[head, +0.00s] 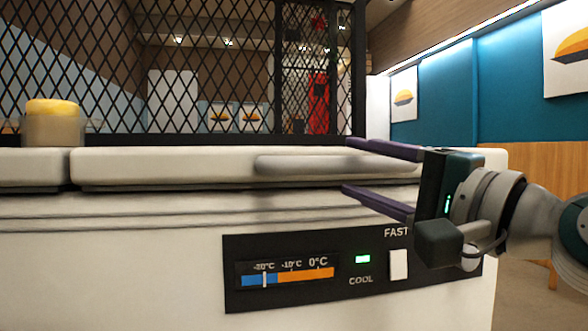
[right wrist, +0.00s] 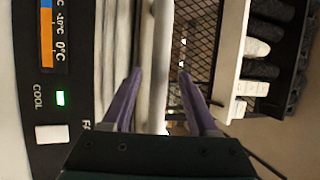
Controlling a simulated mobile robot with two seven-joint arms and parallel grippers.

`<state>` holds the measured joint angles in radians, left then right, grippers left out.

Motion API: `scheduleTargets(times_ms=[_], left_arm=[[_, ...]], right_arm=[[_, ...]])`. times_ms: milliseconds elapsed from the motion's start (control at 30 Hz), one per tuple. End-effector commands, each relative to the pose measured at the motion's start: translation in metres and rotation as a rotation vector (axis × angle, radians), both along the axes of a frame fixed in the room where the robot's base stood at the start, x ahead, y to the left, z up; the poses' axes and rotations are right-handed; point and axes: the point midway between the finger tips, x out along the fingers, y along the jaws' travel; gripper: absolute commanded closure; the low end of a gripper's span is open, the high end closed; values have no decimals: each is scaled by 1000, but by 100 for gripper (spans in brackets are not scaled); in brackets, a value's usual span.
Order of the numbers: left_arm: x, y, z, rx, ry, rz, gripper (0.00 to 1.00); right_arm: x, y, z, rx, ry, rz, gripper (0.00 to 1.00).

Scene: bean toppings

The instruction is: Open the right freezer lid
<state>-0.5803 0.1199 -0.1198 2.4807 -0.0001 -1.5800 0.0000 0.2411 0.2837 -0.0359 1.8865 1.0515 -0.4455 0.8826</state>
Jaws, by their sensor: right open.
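The white chest freezer (head: 120,270) fills the front of the head view. Its right lid (head: 160,168) lies shut and level, with a pale rounded handle (head: 300,164) along its front edge. My right gripper (head: 348,166) is open at the handle's right end. One purple finger is above the handle's height and the other below. In the right wrist view a pale bar (right wrist: 160,45), seemingly the lid's front edge or handle, runs between the open fingers (right wrist: 160,74). I cannot tell whether they touch it. My left gripper is not in view.
A pale tub with a yellow top (head: 53,122) stands at the left by the left lid (head: 30,168). A black mesh screen (head: 200,70) rises behind the lids. The control panel (head: 300,292) is on the freezer's front, below my gripper.

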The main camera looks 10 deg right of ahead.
Motion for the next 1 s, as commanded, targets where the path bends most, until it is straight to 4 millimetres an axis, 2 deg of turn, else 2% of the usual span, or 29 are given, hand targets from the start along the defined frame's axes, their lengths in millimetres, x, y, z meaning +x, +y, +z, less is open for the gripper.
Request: scheduleTargets(times_ms=[200, 567, 1000], left_arm=[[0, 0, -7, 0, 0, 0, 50], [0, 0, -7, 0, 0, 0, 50], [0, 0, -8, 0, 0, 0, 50]], right_arm=[[25, 12, 4, 0, -1, 0, 41], [30, 15, 6, -1, 0, 1, 41], [30, 14, 5, -2, 0, 1, 88]])
